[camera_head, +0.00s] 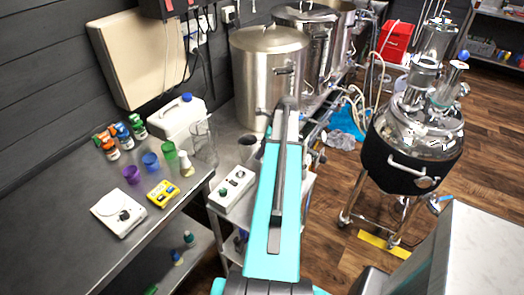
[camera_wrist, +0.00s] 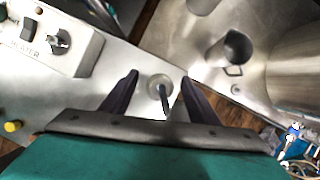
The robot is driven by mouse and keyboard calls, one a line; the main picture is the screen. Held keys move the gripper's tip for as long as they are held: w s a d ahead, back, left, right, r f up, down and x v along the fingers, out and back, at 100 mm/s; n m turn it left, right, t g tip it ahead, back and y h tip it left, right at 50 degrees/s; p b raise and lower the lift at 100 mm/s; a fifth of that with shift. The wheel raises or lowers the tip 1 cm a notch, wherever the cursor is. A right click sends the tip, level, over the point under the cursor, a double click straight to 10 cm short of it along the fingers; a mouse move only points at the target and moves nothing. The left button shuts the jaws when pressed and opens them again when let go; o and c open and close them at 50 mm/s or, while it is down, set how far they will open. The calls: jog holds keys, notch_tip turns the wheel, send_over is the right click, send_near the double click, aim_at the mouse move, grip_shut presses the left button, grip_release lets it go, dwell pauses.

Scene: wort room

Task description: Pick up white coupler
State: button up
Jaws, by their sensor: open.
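A small, pale grey-white round piece (camera_wrist: 153,82) with a dark rod-like part at its middle stands on the metal bench in the wrist view. It looks like the white coupler, but I cannot be sure at this size. My gripper (camera_wrist: 159,76) is open, with one dark finger on each side of this piece. The fingers appear apart from it, and I cannot tell their height above the bench. In the head view my teal arm covers this spot, so neither the piece nor my fingertips can be made out there.
A white heater control box (camera_head: 232,190) stands left of my arm; it also shows in the wrist view (camera_wrist: 45,38). A metal jug (camera_wrist: 235,50) stands right of my fingers. A small yellow knob (camera_wrist: 13,126) is at left. Large steel kettles (camera_head: 268,75) stand behind.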

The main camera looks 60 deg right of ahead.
jog(key=shift+c, duration=0.2)
jog(key=c, duration=1.1)
jog(key=shift+r, duration=0.15)
jog(key=shift+r+b, duration=1.4)
jog(key=shift+r, duration=3.45)
jog(key=shift+r, duration=0.15)
